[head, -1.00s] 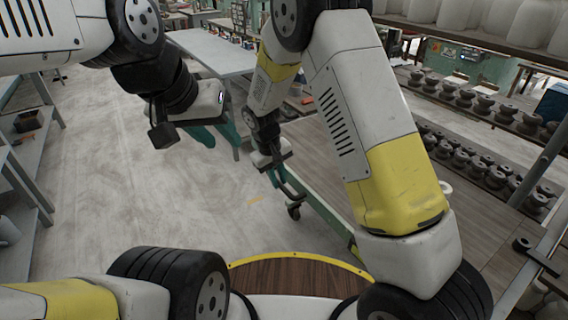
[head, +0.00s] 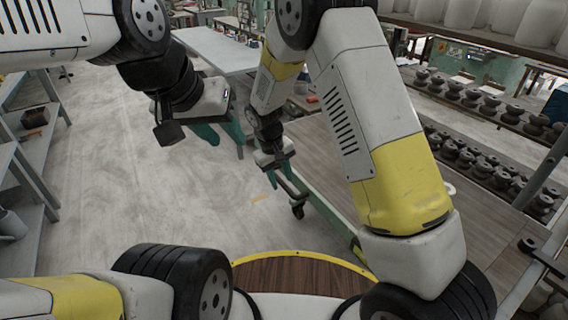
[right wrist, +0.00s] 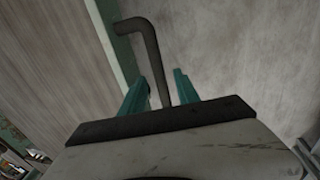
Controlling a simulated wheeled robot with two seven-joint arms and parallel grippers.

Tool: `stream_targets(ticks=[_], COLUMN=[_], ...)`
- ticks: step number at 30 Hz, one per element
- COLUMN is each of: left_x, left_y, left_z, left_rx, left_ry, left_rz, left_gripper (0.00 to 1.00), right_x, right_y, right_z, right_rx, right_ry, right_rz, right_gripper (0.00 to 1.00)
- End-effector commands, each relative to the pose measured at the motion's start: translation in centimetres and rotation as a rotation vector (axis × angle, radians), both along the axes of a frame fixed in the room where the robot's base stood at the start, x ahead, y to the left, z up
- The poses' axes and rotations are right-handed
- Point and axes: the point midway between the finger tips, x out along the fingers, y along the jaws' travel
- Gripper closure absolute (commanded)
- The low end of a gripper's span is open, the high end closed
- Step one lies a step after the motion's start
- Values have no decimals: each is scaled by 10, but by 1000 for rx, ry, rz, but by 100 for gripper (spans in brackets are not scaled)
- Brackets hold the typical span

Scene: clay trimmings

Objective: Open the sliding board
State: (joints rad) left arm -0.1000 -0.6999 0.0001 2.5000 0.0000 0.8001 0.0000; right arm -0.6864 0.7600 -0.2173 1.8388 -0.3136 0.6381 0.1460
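The sliding board appears to be the brown wood-grain top (head: 335,150) with a green edge, right of centre in the head view; its edge also shows in the right wrist view (right wrist: 110,35). A dark bent bar handle (right wrist: 151,50) sticks out from that edge. My right gripper (right wrist: 160,85) is open, with one teal finger on each side of the handle's bar; a small gap shows beside the bar. In the head view my right gripper (head: 277,176) is beside the green edge, partly hidden by its own wrist. My left gripper (head: 222,132) hangs empty over the floor, fingers apart.
A grey-white table (head: 215,48) stands behind. Grey shelves (head: 40,150) line the left side. Racks with several dark clay pieces (head: 470,100) are at the right. The pale floor (head: 120,190) at left is clear.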

Motion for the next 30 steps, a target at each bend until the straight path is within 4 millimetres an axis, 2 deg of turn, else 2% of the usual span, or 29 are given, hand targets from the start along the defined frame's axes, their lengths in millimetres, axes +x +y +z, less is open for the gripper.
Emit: stream_targets(ticks=[4,12,15,30], left_x=[0,0,0,0], left_y=[0,0,0,0], left_z=[0,0,0,0], left_rx=[0,0,0,0], left_ry=[0,0,0,0], left_rz=[0,0,0,0], left_gripper=[64,64,64,64], right_x=[0,-6,-8,-9], right_y=[3,11,12,9], right_z=[14,58,69,83], right_rx=[3,3,3,12], right_ry=[-4,-3,-2,-4], right_rz=[1,1,1,-10], right_gripper=[62,62,62,62])
